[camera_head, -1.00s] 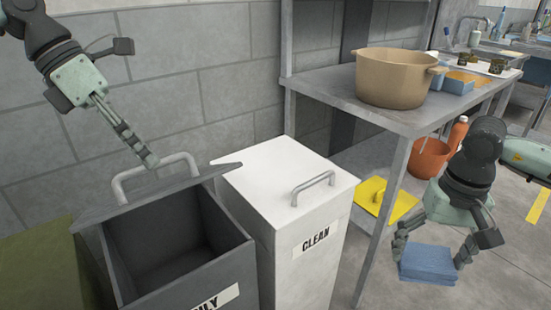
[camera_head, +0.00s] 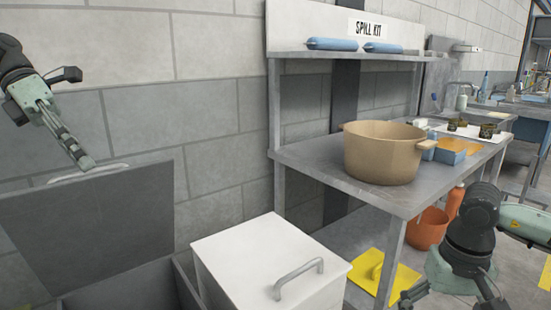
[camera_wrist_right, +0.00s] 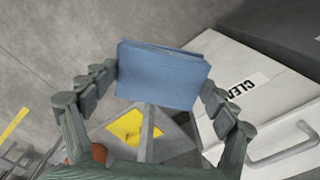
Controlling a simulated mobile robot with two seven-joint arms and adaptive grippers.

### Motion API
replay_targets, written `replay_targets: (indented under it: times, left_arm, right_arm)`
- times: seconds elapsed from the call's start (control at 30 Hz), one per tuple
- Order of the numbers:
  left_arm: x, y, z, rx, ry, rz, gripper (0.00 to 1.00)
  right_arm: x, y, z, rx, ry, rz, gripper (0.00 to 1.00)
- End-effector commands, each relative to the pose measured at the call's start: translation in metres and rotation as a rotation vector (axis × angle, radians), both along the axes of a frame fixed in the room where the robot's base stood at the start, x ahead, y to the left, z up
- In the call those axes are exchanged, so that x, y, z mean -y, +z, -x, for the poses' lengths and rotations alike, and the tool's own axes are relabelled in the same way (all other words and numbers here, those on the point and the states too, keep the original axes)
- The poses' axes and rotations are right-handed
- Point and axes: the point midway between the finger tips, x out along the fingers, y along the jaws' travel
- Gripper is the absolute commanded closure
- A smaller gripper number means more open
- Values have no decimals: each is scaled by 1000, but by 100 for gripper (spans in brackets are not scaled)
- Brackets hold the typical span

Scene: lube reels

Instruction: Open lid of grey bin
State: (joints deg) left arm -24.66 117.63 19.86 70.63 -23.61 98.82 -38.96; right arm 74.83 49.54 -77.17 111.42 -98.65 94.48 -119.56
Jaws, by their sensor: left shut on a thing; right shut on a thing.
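The grey bin (camera_head: 183,285) is at the lower left of the head view, its front cut off. Its dark lid (camera_head: 105,225) stands raised, tilted up steeply at the back of the opening. The metal lid handle (camera_head: 110,169) shows along the lid's top edge, partly hidden behind the fingertips. My left gripper (camera_head: 84,160) is shut on the handle. My right gripper (camera_wrist_right: 160,85) is shut on a folded stack of blue cloths (camera_wrist_right: 162,72) in the wrist view. Its fingertips and the cloths are below the head view's edge.
A white bin (camera_head: 255,255) with a closed lid stands right of the grey bin; the wrist view shows its CLEAN label (camera_wrist_right: 243,88). A metal table (camera_head: 320,165) carries a large tan pot (camera_head: 383,155). A yellow lid-like item (camera_head: 385,275) and an orange bucket (camera_head: 428,230) sit below.

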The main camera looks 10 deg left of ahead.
Motion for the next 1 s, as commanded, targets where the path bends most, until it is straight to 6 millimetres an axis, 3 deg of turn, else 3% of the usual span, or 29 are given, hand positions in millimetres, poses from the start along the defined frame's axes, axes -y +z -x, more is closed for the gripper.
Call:
replay_targets:
  times: [0.03,0.43,0.47,0.63,1.0]
  left_arm:
    - [-9,-21,-2,-21,21,-23,100]
    - [-10,-22,-2,-22,17,-21,100]
    - [-10,-22,-2,-22,17,-21,88]
    - [-9,-21,-2,-23,16,-21,68]
    - [-9,-19,-2,-23,18,-23,68]
  right_arm:
    - [0,-3,0,0,0,0,38]
    - [0,-3,0,0,0,0,38]
    - [0,-3,0,0,0,0,38]
    - [0,-3,0,0,0,0,38]
    - [0,-2,0,0,0,0,38]
